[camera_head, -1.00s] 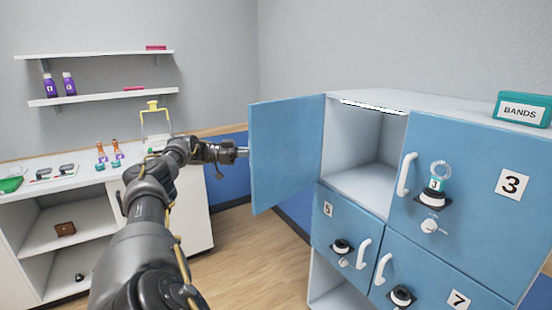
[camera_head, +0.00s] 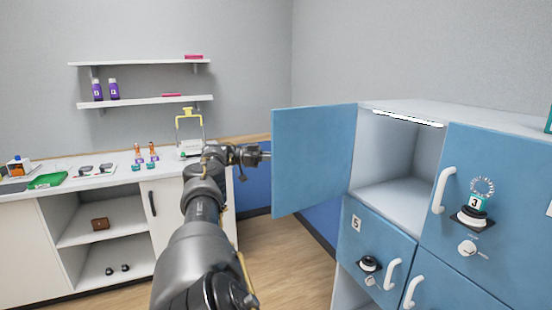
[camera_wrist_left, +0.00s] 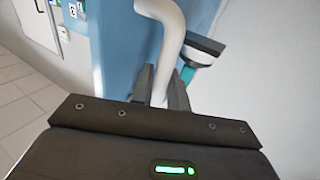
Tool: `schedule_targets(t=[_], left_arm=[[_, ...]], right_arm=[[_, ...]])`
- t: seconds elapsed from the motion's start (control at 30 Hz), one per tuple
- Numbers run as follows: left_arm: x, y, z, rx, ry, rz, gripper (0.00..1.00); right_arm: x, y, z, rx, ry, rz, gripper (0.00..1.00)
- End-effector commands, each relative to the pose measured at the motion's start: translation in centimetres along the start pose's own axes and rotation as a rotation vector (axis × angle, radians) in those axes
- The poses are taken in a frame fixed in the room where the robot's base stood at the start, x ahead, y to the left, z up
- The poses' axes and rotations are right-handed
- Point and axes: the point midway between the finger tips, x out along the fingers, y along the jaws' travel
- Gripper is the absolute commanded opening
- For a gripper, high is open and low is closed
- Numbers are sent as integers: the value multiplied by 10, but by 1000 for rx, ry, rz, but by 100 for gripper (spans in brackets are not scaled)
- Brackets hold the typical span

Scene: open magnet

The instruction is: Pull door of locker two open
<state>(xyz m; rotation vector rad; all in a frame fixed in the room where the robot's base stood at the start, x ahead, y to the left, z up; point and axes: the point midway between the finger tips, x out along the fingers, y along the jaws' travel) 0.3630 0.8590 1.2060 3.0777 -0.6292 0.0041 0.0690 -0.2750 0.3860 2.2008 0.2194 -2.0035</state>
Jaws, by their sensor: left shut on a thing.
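The blue locker door (camera_head: 312,160) above door five stands wide open, swung out to the left of its empty-looking compartment (camera_head: 395,165). Its number does not show in the head view. My left gripper (camera_head: 262,155) is at the outer edge of this door, on its far side. In the left wrist view the gripper (camera_wrist_left: 161,90) is shut on the white curved handle (camera_wrist_left: 168,35), with a finger on each side. The blue door face (camera_wrist_left: 118,45) lies behind the handle. A dark fitting (camera_wrist_left: 205,46) with a teal part sits beside it. My right gripper is not in view.
Locker three's door (camera_head: 500,215) and locker five's door (camera_head: 375,235) are closed, with white handles and dark locks. A white counter (camera_head: 115,182) with small items stands at the left, under two wall shelves. The wooden floor (camera_head: 290,262) between is clear.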

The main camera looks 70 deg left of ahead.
Motion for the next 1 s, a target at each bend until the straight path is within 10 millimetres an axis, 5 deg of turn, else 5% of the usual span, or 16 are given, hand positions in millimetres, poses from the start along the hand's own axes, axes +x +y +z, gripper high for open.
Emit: schedule_targets(t=[0.1,0.13,0.27,0.67,1.0], left_arm=[[0,0,0,2,1,-1,0],[0,0,0,1,1,-1,20],[-1,0,0,1,1,-2,36],[-2,0,-1,1,0,-2,36],[-1,6,-37,4,8,-2,36]], right_arm=[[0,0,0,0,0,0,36],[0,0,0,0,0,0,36],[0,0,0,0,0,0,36],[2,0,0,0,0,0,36],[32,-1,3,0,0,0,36]])
